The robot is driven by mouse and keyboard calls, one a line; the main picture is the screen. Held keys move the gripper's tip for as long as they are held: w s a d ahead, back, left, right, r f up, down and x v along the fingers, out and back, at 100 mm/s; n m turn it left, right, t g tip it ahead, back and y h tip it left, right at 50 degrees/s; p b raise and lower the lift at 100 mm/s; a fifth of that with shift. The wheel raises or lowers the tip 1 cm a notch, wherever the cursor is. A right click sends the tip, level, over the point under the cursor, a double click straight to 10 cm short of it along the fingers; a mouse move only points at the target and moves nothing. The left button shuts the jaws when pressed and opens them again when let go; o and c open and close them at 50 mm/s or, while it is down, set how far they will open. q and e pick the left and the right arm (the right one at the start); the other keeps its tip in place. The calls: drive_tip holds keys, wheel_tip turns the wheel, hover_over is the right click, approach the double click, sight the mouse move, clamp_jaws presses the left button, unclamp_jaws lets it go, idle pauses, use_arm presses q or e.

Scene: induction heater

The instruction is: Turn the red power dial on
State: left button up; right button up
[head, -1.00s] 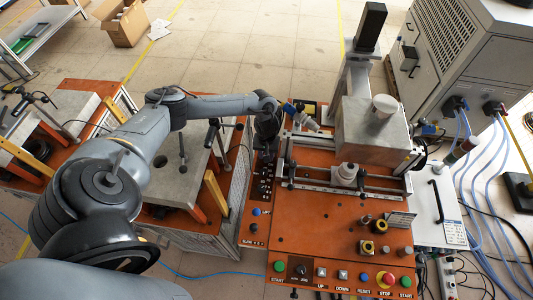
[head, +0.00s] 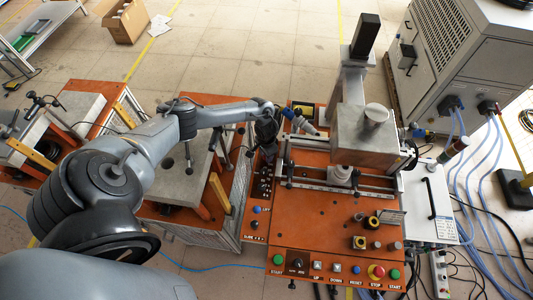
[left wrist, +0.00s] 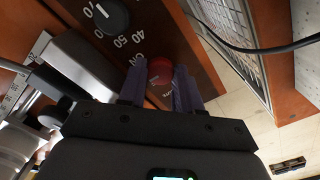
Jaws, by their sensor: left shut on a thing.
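The dial's exact angle is hard to read. My right gripper is in neither view.
In the head view the heater's metal block (head: 362,140) stands right of my gripper. A front button row (head: 335,270) lies nearer. A black cable (left wrist: 255,48) crosses the wrist view.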

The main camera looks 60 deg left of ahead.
use_arm(q)
drive_tip(key=m, duration=0.4)
drive_tip(key=shift+m, duration=2.3)
drive_tip(key=shift+r, duration=0.1)
drive_tip(key=o, duration=1)
drive_tip(key=shift+o, duration=0.2)
drive_tip(key=shift+r, duration=3.75)
drive_tip(key=shift+f, duration=0.1)
